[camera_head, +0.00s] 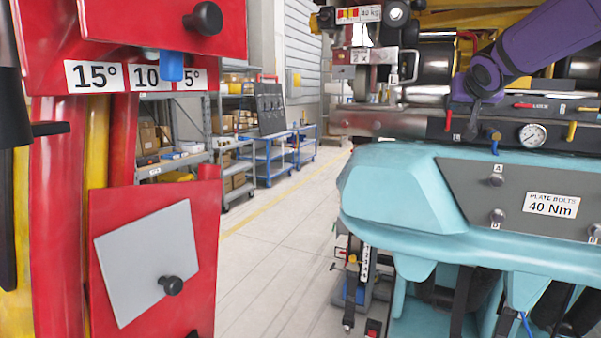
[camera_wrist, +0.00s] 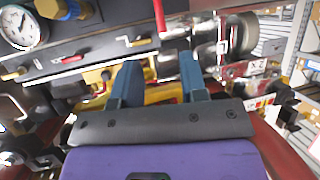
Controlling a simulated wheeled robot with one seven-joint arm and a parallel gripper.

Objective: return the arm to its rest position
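My purple arm (camera_head: 530,50) reaches in from the top right of the head view, over the machine above the teal body (camera_head: 400,190). My gripper's fingers cannot be made out in the head view. In the wrist view, my gripper (camera_wrist: 160,80) has a purple body, a dark plate and two blue fingers standing apart. I see nothing held between them. Yellow and metal machine parts show behind the fingers. I cannot tell how near the fingertips are to these parts.
A dark panel with a pressure gauge (camera_head: 533,135), a blue lever (camera_head: 494,140) and a yellow handle (camera_head: 571,131) lies below the arm. A red handle (camera_wrist: 159,15) shows in the wrist view. A red frame with a grey plate (camera_head: 148,262) stands left. Floor (camera_head: 280,250) between is clear.

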